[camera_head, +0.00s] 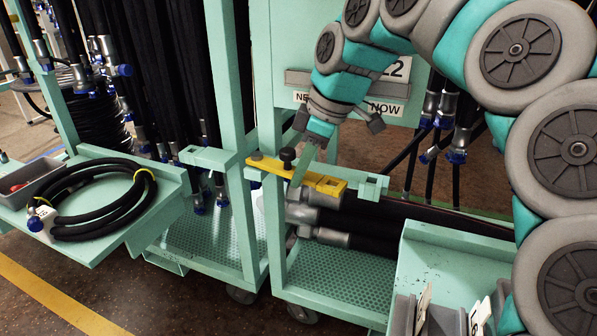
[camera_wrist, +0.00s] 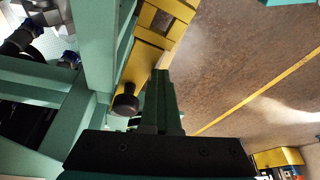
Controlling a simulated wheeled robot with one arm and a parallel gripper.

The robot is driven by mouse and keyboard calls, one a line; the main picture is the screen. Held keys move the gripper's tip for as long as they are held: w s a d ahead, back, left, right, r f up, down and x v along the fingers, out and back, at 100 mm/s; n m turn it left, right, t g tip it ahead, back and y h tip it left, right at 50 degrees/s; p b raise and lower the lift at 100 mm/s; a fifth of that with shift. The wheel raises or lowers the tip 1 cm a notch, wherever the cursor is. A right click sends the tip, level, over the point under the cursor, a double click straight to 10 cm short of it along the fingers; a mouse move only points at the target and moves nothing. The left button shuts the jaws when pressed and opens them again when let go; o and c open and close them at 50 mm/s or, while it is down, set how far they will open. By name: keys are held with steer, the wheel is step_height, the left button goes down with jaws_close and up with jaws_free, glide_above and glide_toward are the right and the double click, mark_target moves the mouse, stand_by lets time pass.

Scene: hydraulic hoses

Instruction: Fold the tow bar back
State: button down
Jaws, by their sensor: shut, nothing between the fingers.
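The yellow tow bar (camera_head: 318,180) lies across the mint-green cart frame at mid-height, with square holes near its right end. A black knob (camera_head: 287,155) stands up from it, left of its middle. In the wrist view, the tow bar (camera_wrist: 145,62) runs up and right past the fingers, and the knob (camera_wrist: 125,101) is just left of them.
A mint-green upright (camera_head: 270,215) stands beside the bar. A green bracket (camera_head: 372,187) lies at its right end. Black hoses with metal fittings (camera_head: 335,238) lie below. A shelf (camera_head: 130,240) with a coiled hose (camera_head: 75,232) is left. Open floor (camera_wrist: 240,65) shows in the wrist view.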

steer(key=shift+w+d, duration=0.15)
steer(key=shift+d, duration=0.05)
step_height(320, 180, up, 9)
steer(key=s+p, duration=0.1)
steer(key=shift+a+r, duration=0.2)
steer(key=shift+a, duration=0.2)
stand_by(0.6)
